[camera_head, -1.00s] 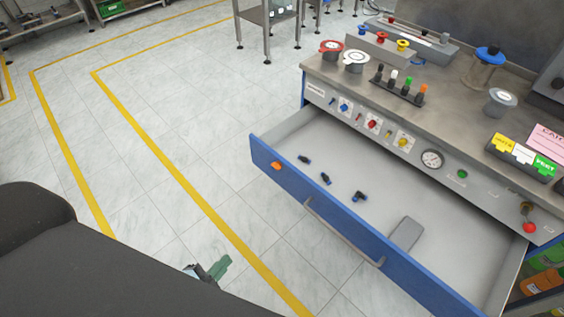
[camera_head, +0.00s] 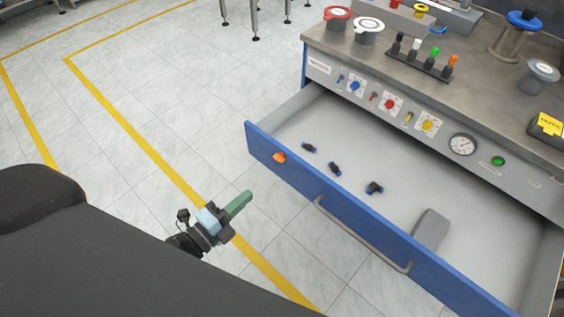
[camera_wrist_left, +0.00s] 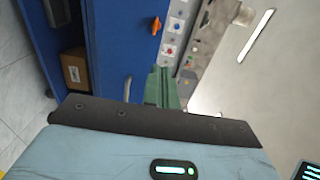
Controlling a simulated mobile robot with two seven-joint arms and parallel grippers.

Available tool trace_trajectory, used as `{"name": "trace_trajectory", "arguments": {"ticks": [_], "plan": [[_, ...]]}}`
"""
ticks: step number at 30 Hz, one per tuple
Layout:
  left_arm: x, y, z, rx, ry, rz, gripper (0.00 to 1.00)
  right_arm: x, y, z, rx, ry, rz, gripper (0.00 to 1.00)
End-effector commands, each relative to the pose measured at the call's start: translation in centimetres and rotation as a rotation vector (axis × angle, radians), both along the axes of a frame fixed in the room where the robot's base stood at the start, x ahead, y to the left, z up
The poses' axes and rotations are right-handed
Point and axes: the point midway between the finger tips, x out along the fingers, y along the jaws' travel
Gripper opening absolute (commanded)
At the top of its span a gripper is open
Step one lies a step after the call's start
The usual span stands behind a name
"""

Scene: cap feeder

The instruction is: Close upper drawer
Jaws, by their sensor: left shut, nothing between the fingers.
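The upper drawer (camera_head: 285,172) has a blue front and stands pulled out of the grey workstation. In the left wrist view the green fingers (camera_wrist_left: 162,85) point toward the blue front (camera_wrist_left: 118,40), and the orange knob shows again (camera_wrist_left: 156,25). My right gripper is not in view.
Inside the drawer lie several small dark fittings (camera_head: 335,168) and a grey flat object (camera_head: 431,229). A cardboard box (camera_wrist_left: 75,70) shows in the wrist view. The floor left of the drawer is clear.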

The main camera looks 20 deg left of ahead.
Motion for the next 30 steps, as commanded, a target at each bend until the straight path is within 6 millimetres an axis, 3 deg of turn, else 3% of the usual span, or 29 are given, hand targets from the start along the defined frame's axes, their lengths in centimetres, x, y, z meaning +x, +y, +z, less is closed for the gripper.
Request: {"name": "trace_trajectory", "arguments": {"ticks": [5, 21, 30], "plan": [[1.9, -0.7, 0.2, 0.000, -0.003, 0.000, 0.00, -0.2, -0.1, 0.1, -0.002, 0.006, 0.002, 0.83], [10.9, -4.0, 0.1, -0.004, -0.001, 0.001, 0.00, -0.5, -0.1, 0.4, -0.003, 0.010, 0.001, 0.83], [12.9, -4.7, 0.0, -0.003, 0.001, 0.001, 0.00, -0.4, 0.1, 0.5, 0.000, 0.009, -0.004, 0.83]]}}
